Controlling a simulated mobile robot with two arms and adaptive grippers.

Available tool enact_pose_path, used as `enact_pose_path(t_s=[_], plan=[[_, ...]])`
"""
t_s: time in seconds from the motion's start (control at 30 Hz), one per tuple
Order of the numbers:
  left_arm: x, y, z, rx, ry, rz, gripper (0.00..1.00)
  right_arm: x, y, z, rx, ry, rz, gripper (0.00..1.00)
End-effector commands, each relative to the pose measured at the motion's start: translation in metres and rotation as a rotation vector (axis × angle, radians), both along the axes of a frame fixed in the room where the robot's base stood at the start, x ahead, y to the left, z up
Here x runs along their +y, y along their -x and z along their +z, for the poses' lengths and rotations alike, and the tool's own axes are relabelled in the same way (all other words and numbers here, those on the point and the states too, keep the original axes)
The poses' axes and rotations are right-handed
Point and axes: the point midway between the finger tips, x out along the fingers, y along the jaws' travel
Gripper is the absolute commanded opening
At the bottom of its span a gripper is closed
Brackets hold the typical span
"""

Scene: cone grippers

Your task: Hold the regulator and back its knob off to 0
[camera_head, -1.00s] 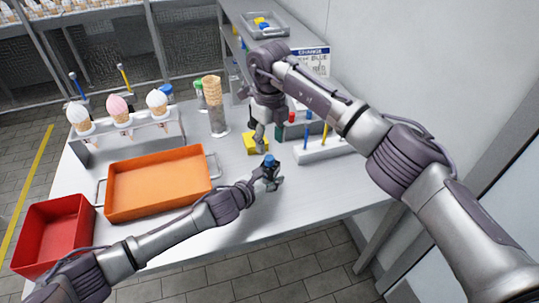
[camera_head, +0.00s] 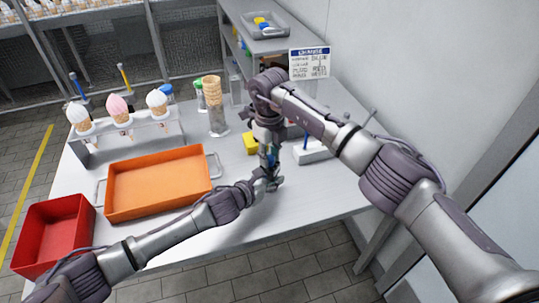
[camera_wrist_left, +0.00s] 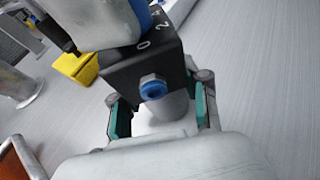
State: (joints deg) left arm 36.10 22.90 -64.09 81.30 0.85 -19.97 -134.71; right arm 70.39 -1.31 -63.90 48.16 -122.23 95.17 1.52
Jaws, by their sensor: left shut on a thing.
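My left gripper (camera_head: 266,182) is shut on the regulator (camera_wrist_left: 150,75) and holds it upright above the table. In the left wrist view, the left gripper's green-padded fingers (camera_wrist_left: 160,115) stand either side of the regulator's lower part. My right gripper (camera_head: 268,150) points down from above, at the knob. A large grey finger covers much of the knob; whether it grips is unclear.
A yellow block (camera_head: 250,142) stands just behind the grippers. An orange tray (camera_head: 158,185) and a red bin (camera_head: 52,235) are at left. An ice-cream cone rack (camera_head: 125,130) and a cone stack (camera_head: 212,92) stand behind. A white rack (camera_head: 312,154) is at right.

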Motion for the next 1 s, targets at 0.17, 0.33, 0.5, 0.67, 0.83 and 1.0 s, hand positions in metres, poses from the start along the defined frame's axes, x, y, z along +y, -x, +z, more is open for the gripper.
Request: enact_pose_path(t_s=[0.17,0.33,0.5,0.67,0.83,1.0], plan=[[-0.0003,0.0006,-0.0011,0.002,0.000,-0.001,0.02,0.0001,0.0000,0.0001,0.000,0.000,-0.001,0.00],[-0.0002,0.0006,-0.0011,0.002,0.000,-0.001,0.02,0.0002,0.0001,0.0002,0.000,0.000,-0.021,0.00],[-0.0001,0.0005,-0.0009,0.002,0.000,0.000,0.02,0.0001,0.0001,0.0004,-0.001,0.001,-0.088,0.00],[-0.0002,0.0005,-0.0010,0.002,0.000,0.000,0.02,-0.0001,0.0001,0.0004,-0.001,0.003,-0.200,0.00],[-0.0002,0.0005,-0.0010,0.002,0.000,0.000,0.02,-0.0002,-0.0002,0.0005,-0.004,0.004,-0.355,0.00],[-0.0001,0.0004,-0.0010,0.002,0.000,0.000,0.02,-0.0003,0.0001,0.0002,-0.004,0.006,-0.516,0.00]])
